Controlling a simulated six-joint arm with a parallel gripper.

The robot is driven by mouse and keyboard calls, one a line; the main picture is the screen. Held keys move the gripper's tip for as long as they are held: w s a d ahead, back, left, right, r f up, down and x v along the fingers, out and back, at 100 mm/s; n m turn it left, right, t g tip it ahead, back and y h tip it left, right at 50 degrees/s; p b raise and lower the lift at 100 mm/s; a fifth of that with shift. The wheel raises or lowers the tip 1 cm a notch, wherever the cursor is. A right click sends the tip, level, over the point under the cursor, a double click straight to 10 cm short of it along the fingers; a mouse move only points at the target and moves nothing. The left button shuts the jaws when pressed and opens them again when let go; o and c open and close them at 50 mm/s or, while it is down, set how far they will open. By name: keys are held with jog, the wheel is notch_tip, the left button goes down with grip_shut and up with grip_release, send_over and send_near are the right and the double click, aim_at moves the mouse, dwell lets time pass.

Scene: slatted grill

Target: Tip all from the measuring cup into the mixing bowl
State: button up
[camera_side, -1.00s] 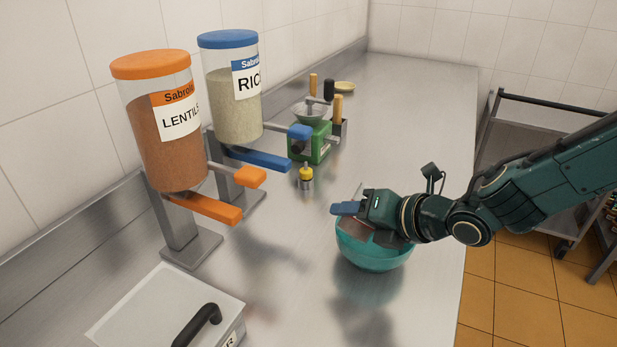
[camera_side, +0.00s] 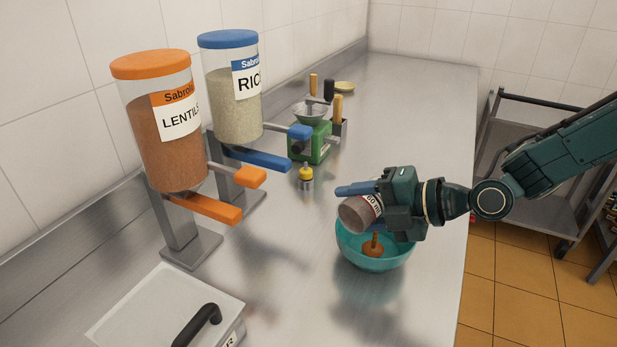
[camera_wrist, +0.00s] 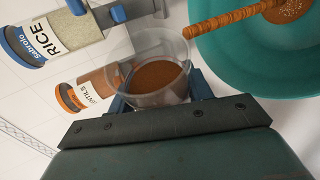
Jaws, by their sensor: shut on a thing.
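The clear measuring cup (camera_side: 358,213) is tilted over the teal mixing bowl (camera_side: 368,263). My gripper (camera_side: 376,195) is shut on the cup. One blue finger shows in the side view; the other is mostly hidden. In the wrist view the cup (camera_wrist: 150,45) holds brown, lentil-like grains (camera_wrist: 160,76). A brown stream (camera_wrist: 225,17) runs from the cup's lip into the bowl (camera_wrist: 270,70). Grains form a small heap (camera_side: 373,250) on the bowl's floor. How much is left in the cup is hard to tell.
A lentil dispenser (camera_side: 165,150) and a rice dispenser (camera_side: 234,105) stand at the left. A green scale (camera_side: 310,143) and a small yellow-topped item (camera_side: 306,177) are behind the bowl. A lidded container (camera_side: 165,305) lies in front. The counter beside the bowl is clear.

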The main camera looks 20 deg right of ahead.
jog(key=m, duration=0.1)
jog(key=r+y, duration=0.1)
jog(key=d+m+y, duration=0.1)
jog(key=shift+w+r+m, duration=0.25)
jog(key=shift+r+m, duration=0.05)
jog(key=shift+r, duration=0.05)
jog(key=shift+w+d+r+m+y, duration=0.1)
jog(key=shift+d+r+m+y, duration=0.2)
jog(key=shift+m+y, duration=0.3)
jog(key=shift+w+d+r+m+y, duration=0.1)
jog(key=shift+d+r+m+y, duration=0.1)
jog(key=shift+r+m+y, duration=0.3)
jog(key=shift+d+m, duration=0.15)
jog(key=shift+m, duration=0.35)
jog(key=shift+f, duration=0.1)
jog(key=n, duration=0.1)
jog(key=a+f+n+h, duration=0.1)
jog(key=n+h, duration=0.1)
jog(key=shift+s+a+f, duration=0.2)
jog(key=shift+s+a, duration=0.1)
jog(key=shift+f+n, duration=0.1)
jog(key=shift+n, duration=0.2)
